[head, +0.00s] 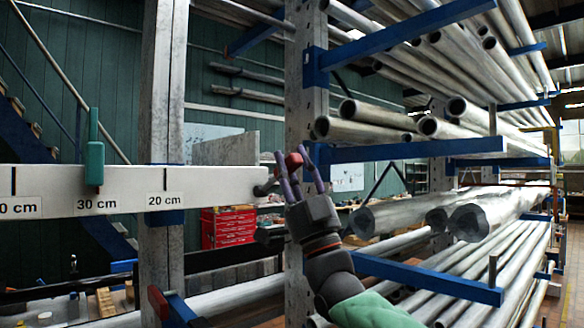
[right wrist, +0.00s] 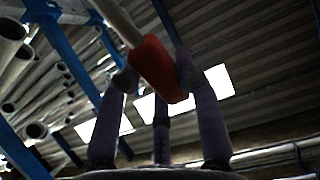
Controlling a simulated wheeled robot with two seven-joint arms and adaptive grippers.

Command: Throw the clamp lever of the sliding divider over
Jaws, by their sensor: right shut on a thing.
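The clamp lever shows its red grip (head: 294,161) just past the right end of the white marked beam (head: 130,190) in the head view. My right gripper (head: 296,168) has its purple fingers around that grip, reaching up from below. In the right wrist view, the fingers (right wrist: 160,85) close on the red grip (right wrist: 160,68), and a pale rod (right wrist: 118,22) runs from it to the upper left. A grey plate (head: 225,148), perhaps the sliding divider, stands upright at the beam's right part. The lever's pivot is partly hidden. My left gripper is not in view.
A green upright piece (head: 95,150) sits on the beam near the 30 cm mark. A rack post (head: 300,90) stands close behind my right gripper. Blue rack arms (head: 430,149) and metal pipes (head: 400,215) fill the right side. Another red-ended lever (head: 158,302) is at lower left.

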